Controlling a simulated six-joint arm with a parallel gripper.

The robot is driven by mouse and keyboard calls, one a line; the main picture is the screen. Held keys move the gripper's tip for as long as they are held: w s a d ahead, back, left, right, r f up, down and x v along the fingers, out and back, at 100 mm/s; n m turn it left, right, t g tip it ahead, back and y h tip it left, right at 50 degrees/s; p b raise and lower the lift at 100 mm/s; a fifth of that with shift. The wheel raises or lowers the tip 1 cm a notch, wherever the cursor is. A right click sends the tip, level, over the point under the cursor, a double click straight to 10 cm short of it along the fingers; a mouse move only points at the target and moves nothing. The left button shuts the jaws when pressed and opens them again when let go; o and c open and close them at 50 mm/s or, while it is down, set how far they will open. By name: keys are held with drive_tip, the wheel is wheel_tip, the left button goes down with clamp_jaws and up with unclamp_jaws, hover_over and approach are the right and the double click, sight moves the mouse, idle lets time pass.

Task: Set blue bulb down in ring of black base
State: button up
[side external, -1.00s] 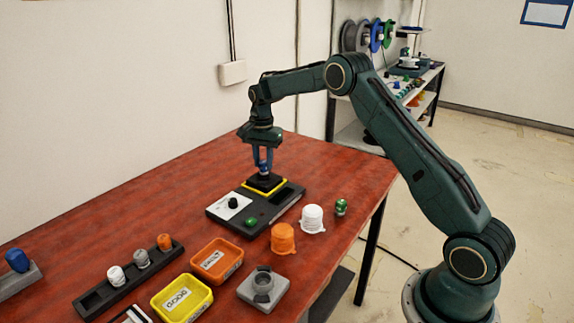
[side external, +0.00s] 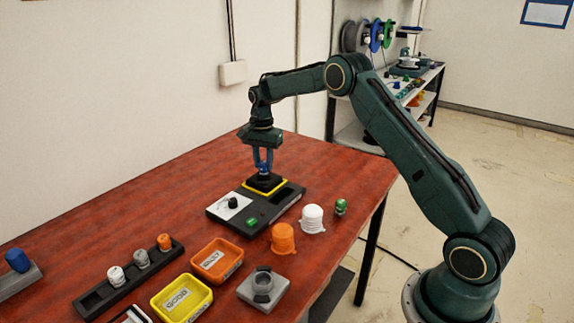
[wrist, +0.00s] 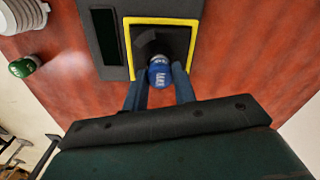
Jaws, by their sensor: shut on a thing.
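The blue bulb (wrist: 160,72) is between the fingertips of my gripper (wrist: 160,88) in the wrist view. My gripper (side external: 263,168) is shut on it, pointing straight down. The black base (side external: 264,182) stands inside a yellow square outline on the dark panel; it also shows in the wrist view (wrist: 176,42). The bulb is at the top of the base, over its near part in the wrist view. The ring is mostly hidden by the bulb and fingers, so I cannot tell whether the bulb is seated in it.
The dark panel (side external: 222,212) carries a black knob and a green button. Orange (side external: 283,238) and white (side external: 312,218) ribbed caps and a green bulb (side external: 341,207) stand to its right. Orange (side external: 234,276) and yellow (side external: 207,296) trays, a grey holder (side external: 248,292) and a bulb rack (side external: 98,303) lie nearer.

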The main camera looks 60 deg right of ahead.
drive_tip(key=shift+f, duration=0.2)
idle(0.3)
drive_tip(key=o, duration=1.4)
drive_tip(key=shift+c, duration=0.2)
drive_tip(key=shift+r, duration=0.1)
drive_tip(key=shift+r, duration=2.85)
